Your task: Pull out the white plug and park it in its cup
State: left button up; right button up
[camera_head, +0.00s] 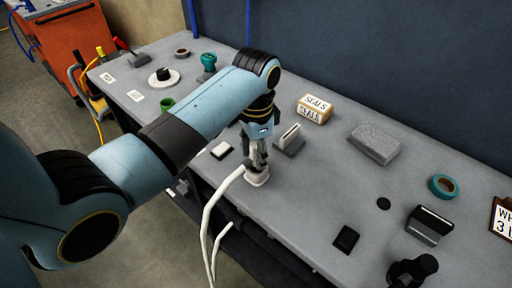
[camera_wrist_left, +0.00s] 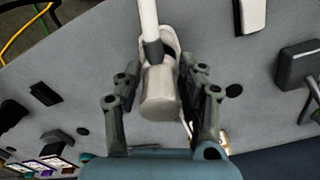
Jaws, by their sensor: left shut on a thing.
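My left gripper (camera_head: 257,158) points down near the front edge of the bench, shut on the white plug (camera_wrist_left: 160,95). In the left wrist view the plug sits between the two fingers (camera_wrist_left: 160,108). A white cable (camera_head: 211,215) runs from the plug over the bench's front edge; it also shows in the left wrist view (camera_wrist_left: 148,18). A white base (camera_head: 258,179) shows right under the gripper. I cannot tell whether the plug is seated in it or apart from it. I cannot make out which thing is the plug's cup. My right gripper is not in view.
A flat white block (camera_head: 221,149) and a grey slotted block (camera_head: 289,141) stand close to the gripper. A seals box (camera_head: 314,108), a grey block (camera_head: 375,143) and green tape (camera_head: 443,186) lie farther right. The bench (camera_head: 320,190) right of the gripper is mostly clear.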

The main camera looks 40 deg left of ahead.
pick_arm(q)
jog(key=shift+f+b, duration=0.3)
jog(key=shift+f, duration=0.8)
jog(key=o, duration=1.2)
notch_tip(320, 180, up, 12)
jog(key=shift+r, duration=0.1)
